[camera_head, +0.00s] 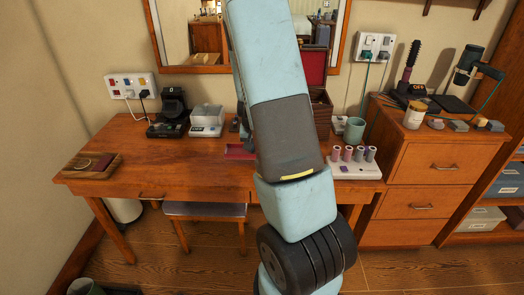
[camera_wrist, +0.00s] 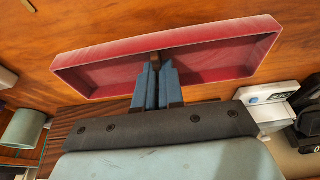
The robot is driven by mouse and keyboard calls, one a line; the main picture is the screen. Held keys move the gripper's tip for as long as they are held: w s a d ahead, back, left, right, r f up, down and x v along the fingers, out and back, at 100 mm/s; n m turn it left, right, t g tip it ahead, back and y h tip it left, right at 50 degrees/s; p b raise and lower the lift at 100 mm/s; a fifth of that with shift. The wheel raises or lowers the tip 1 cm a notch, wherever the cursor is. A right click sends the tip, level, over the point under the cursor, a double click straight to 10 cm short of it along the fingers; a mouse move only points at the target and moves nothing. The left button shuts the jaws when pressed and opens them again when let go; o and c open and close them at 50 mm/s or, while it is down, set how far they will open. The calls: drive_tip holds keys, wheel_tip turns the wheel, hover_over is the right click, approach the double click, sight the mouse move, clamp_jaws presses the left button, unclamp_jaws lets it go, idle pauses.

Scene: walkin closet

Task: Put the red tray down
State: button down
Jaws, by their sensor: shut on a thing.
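The red tray (camera_wrist: 215,62) spans the upper wrist view, a shallow rectangular tray with its open side visible. In the head view, part of the red tray (camera_head: 238,151) shows just left of my arm, at the desk's (camera_head: 150,155) surface.
A wooden box with a raised red-lined lid (camera_head: 313,68) stands behind my arm. A scale with a clear container (camera_head: 207,118) and a black device (camera_head: 171,108) stand left. A white rack of spools (camera_head: 353,163) and a green cup (camera_head: 354,129) stand right. The desk's left-middle is clear.

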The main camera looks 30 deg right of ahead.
drive_tip(key=shift+w+d+f, duration=0.2)
drive_tip(key=shift+w+f, duration=0.4)
drive_tip(key=shift+f, duration=0.25)
drive_tip(key=x, duration=0.3)
drive_tip(key=shift+s+a+f, duration=0.1)
drive_tip(key=shift+s+f, duration=0.05)
drive_tip(key=shift+f, duration=0.05)
drive_tip(key=shift+s, duration=0.1)
drive_tip(key=c, duration=1.2)
unclamp_jaws()
drive_tip(key=shift+f, duration=0.1)
drive_tip(key=shift+o, duration=0.2)
